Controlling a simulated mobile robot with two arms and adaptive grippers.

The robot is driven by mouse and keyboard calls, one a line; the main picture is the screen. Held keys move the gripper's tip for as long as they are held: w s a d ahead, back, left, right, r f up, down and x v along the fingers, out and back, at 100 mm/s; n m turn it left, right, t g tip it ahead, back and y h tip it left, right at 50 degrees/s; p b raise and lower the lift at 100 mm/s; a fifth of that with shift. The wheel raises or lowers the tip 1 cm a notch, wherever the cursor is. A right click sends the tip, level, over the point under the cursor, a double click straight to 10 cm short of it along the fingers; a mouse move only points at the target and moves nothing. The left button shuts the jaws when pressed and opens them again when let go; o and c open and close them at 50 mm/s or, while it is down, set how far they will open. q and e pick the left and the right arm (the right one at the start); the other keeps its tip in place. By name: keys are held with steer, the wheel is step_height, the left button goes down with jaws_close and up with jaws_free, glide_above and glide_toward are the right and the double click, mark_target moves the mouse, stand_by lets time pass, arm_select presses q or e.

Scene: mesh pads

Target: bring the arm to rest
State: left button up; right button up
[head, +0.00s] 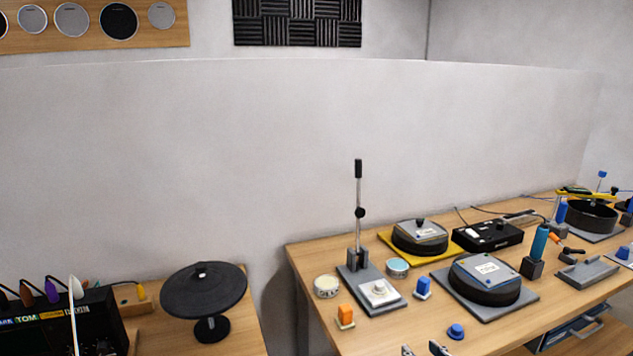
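My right gripper (422,350) shows only at the bottom edge of the head view, as two small fingertips with a gap between them. Nothing shows between the fingertips. The rest of this gripper and its arm are below the picture. It is in front of the wooden workbench (370,338), near a blue round knob (456,331) to its right. My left gripper is not in view.
A lever stand (358,210) rises from the bench. A black round pad (204,289) stands on the left table. A gap separates the tables.

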steer(key=s+f+g+h, duration=0.1)
steer(key=s+f+g, duration=0.2)
steer(key=s+f, duration=0.5)
steer(key=s+a+f+g, duration=0.1)
steer(key=s+f+g, duration=0.3)
steer(key=s, duration=0.8)
steer(key=s+f+g+h, duration=0.1)
steer(key=s+f+g, duration=0.2)
steer(key=s+f, duration=0.45)
steer(key=s+f+g, duration=0.1)
steer(key=s+f, duration=0.1)
steer(key=f, duration=1.1)
steer(key=s+f, duration=0.2)
steer(key=f, duration=1)
steer(key=s+d+f+g, duration=0.1)
steer(key=s+d+f, duration=0.2)
steer(key=s+f, duration=1.2)
steer(key=shift+s+f+n+g, duration=0.3)
steer(key=shift+s+n, duration=0.1)
steer(key=shift+s, duration=0.3)
